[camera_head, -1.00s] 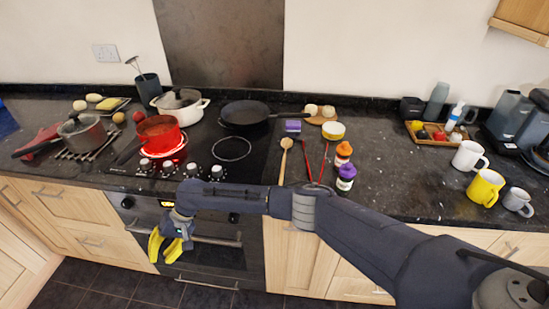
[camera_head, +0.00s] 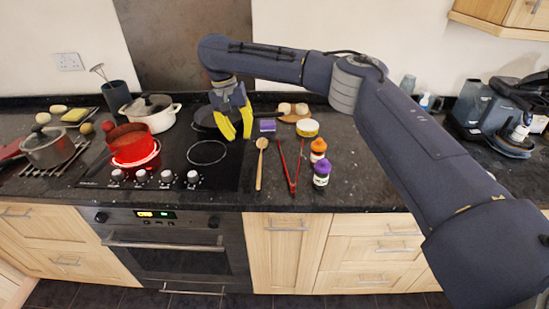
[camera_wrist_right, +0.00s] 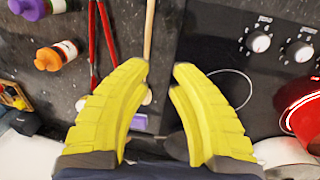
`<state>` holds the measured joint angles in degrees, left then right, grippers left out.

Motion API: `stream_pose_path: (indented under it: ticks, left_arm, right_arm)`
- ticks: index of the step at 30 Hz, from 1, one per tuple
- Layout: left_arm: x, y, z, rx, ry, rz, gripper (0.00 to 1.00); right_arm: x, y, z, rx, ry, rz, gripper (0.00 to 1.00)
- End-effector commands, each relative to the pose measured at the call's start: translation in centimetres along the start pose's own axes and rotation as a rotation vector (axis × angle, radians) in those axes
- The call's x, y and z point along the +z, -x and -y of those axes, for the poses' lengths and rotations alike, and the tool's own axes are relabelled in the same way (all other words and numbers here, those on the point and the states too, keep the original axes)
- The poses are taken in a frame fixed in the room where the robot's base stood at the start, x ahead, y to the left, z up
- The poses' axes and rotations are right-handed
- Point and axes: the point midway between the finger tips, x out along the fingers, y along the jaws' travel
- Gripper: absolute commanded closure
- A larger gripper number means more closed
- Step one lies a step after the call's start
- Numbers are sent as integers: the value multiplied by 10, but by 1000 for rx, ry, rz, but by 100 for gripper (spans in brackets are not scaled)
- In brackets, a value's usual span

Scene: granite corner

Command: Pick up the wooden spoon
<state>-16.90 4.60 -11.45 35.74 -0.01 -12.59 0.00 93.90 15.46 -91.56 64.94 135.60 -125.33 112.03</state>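The wooden spoon (camera_head: 260,163) lies on the dark counter just right of the hob, its round head toward the wall and its handle toward the front edge. In the right wrist view the spoon's handle (camera_wrist_right: 149,30) shows at the top middle, beyond the fingertips; my fingers hide part of it. My right gripper (camera_head: 239,137) is above the hob's right side, left of the spoon, with its yellow fingers pointing down. In the wrist view the right gripper (camera_wrist_right: 160,75) is open, with nothing between its fingers. My left gripper is in neither view.
Red tongs (camera_head: 291,167) lie right of the spoon, then orange-capped (camera_head: 318,147) and purple-capped (camera_head: 321,174) bottles. A purple box (camera_head: 267,125) is behind the spoon. A black pan (camera_head: 204,122), red pot (camera_head: 131,143) and white pot (camera_head: 151,112) stand on the hob.

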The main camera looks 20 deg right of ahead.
Motion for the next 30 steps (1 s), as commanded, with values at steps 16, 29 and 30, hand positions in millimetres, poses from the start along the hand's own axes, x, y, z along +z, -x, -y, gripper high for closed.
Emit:
stream_pose_path:
  ticks: [16,29,30]
  left_arm:
    - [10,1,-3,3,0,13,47]
    - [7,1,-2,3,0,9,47]
    - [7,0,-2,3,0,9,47]
  right_arm:
    - [-9,-55,-16,30,-25,-20,80]
    - [-10,-106,-17,29,-25,-23,80]
    - [-11,-107,-17,29,-25,-24,80]
